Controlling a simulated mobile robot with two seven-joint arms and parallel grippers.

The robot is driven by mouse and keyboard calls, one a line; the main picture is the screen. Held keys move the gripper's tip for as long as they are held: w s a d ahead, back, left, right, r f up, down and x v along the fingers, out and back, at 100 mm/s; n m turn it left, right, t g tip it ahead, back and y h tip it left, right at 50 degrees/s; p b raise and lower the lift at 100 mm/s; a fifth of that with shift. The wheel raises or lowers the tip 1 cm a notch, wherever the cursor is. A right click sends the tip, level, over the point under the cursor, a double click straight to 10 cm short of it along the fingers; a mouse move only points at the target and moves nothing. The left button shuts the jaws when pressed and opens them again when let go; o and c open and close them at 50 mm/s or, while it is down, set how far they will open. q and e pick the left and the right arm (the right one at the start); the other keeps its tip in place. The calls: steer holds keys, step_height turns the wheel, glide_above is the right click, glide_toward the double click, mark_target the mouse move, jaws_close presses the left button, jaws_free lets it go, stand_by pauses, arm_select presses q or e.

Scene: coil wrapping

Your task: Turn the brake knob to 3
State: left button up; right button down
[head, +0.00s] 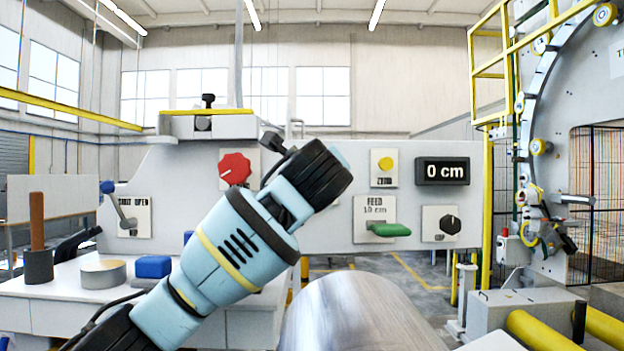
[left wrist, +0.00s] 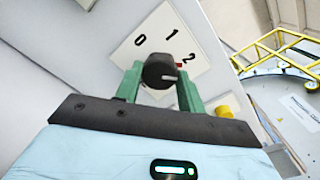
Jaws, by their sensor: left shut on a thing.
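The brake knob (left wrist: 157,68) is black and round with a white pointer line. It sits on a white plate (left wrist: 143,43) that shows the numbers 0, 1 and 2. No 3 is visible. The green fingers of my left gripper (left wrist: 159,76) are shut on the knob, one on each side. In the head view my left arm and wrist reach up to the panel and hide the knob and fingers. My right gripper is not in view.
The grey panel also holds a red knob (head: 235,168), a yellow button (head: 386,164), a "0 cm" display (head: 442,171), a green feed lever (head: 389,229) and a small black knob (head: 449,224). A metal coil (head: 358,315) lies in front. A ring machine (head: 525,130) stands at right.

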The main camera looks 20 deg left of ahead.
arm_select(q)
steer(key=shift+m, duration=4.5)
steer(key=o, duration=1)
steer(key=shift+v, duration=3.95)
steer(key=shift+w+f, duration=0.1)
steer(key=shift+f, duration=0.05)
